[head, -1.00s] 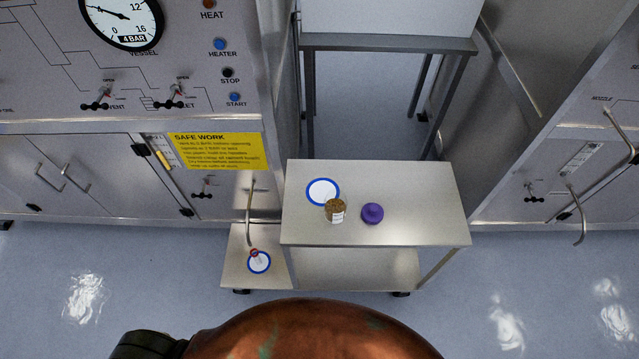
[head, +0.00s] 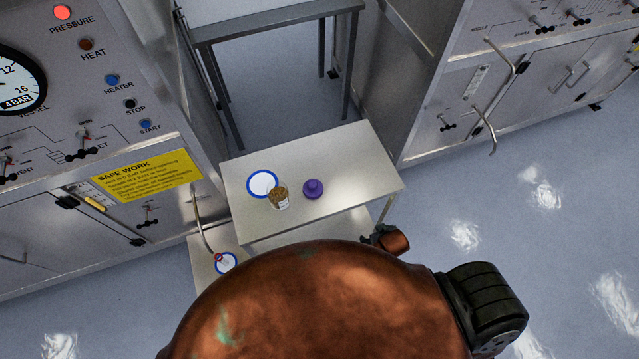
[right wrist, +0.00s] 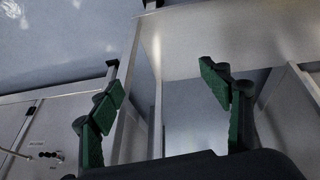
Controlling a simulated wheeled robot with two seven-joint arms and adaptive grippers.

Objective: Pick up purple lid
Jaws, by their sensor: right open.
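The purple lid (head: 313,189) lies on the top of the small metal table (head: 355,187), right of a jar with brown contents (head: 278,196). In the right wrist view my right gripper (right wrist: 165,85) is open and empty, its two green-padded fingers spread wide. The metal table (right wrist: 225,42) fills the upper right of that view, and no lid shows there. In the head view part of my right arm shows at the table's front right edge. My left gripper is not in view.
A white disc with a blue rim (head: 262,184) lies behind the jar. A lower shelf at the left holds another blue-rimmed disc (head: 226,263). The control panel (head: 90,90) stands at the left. A taller table (head: 270,22) stands behind, and cabinets (head: 500,100) at the right.

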